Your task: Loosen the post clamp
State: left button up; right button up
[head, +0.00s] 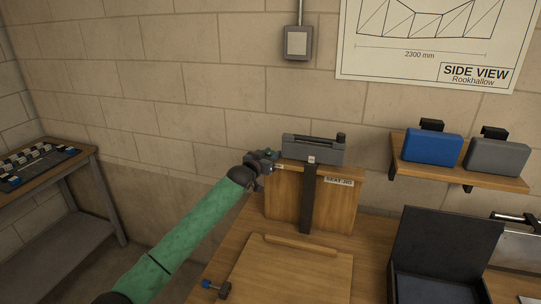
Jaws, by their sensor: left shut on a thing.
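A wooden block marked SEAT JIG (340,205) stands upright on the wooden bench, with a dark upright post (309,205) on its front. A grey block (313,152) with a dark bar and a dark knob lies across the top. I take this to be the post clamp, but no label confirms it. My left gripper (270,158), on a green-sleeved arm, is at the left end of the grey block. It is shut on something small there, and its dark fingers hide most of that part. My right gripper is not in view.
A wooden board (290,275) lies in front of the jig. A small blue-ended tool (217,288) lies at front left. An open dark case (440,250) stands at right. A shelf (460,168) holds a blue case and a grey case. A side table (75,165) is far left.

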pick_arm(q)
jog(key=shift+d+r+n+t+y, duration=0.1)
jog(key=shift+d+n+t+y, duration=0.1)
jog(key=shift+n+t+y, duration=0.15)
jog(key=shift+r+n+t+y+b, duration=0.1)
jog(key=shift+n+t+y+b, duration=0.35)
jog(key=shift+n+y, duration=0.45)
jog(key=shift+y, duration=0.45)
jog(key=shift+a+n+y, duration=0.15)
jog(key=shift+n+y, duration=0.1)
jog(key=shift+y, duration=0.25)
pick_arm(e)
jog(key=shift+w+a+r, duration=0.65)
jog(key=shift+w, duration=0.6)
pick_arm(q)
jog(key=o, duration=0.7)
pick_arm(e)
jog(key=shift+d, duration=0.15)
